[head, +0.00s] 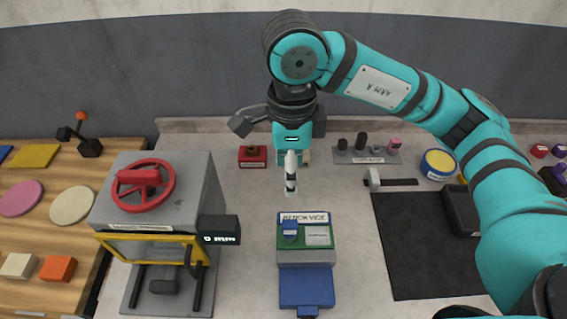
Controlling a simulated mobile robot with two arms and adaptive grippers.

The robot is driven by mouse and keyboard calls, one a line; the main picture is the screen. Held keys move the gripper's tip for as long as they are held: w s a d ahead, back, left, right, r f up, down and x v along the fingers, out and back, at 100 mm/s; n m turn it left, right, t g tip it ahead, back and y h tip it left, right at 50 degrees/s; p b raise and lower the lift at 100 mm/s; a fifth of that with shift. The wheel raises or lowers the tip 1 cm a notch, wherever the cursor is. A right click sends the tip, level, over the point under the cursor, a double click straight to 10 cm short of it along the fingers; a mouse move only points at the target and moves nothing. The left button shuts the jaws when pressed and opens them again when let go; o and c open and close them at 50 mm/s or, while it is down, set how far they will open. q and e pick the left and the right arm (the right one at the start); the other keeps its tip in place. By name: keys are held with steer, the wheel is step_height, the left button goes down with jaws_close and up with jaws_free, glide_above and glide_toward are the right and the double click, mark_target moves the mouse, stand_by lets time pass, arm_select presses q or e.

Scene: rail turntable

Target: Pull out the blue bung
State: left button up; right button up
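A small blue block, apparently the blue bung (290,228), stands on a green piece (306,241) with a white label. That piece sits in the blue bench vice (305,287) at the front middle of the worktop. My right arm comes in from the right, and its gripper (291,190) points down above and just behind the vice. The gripper shows as one narrow white and black shape, apart from the bung in the picture, with nothing visibly held. Its finger gap cannot be made out. My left gripper is not in view.
A grey machine with a red handwheel (144,185) and yellow frame stands left of the vice. A red block (252,156) and a grey rack with pegs (366,154) lie behind. A black mat (425,250) and yellow-topped tin (439,163) are at right.

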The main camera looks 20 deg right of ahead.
steer(key=p, duration=0.1)
glide_toward(290, 224)
step_height(290, 224, down, 6)
steer(key=shift+f+p, duration=0.25)
steer(key=shift+p, duration=0.85)
step_height(290, 224, down, 3)
steer(key=shift+f+p, duration=0.1)
steer(key=shift+p, duration=0.25)
steer(key=shift+f, duration=0.35)
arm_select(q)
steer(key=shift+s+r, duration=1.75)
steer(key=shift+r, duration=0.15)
arm_select(e)
jaws_close()
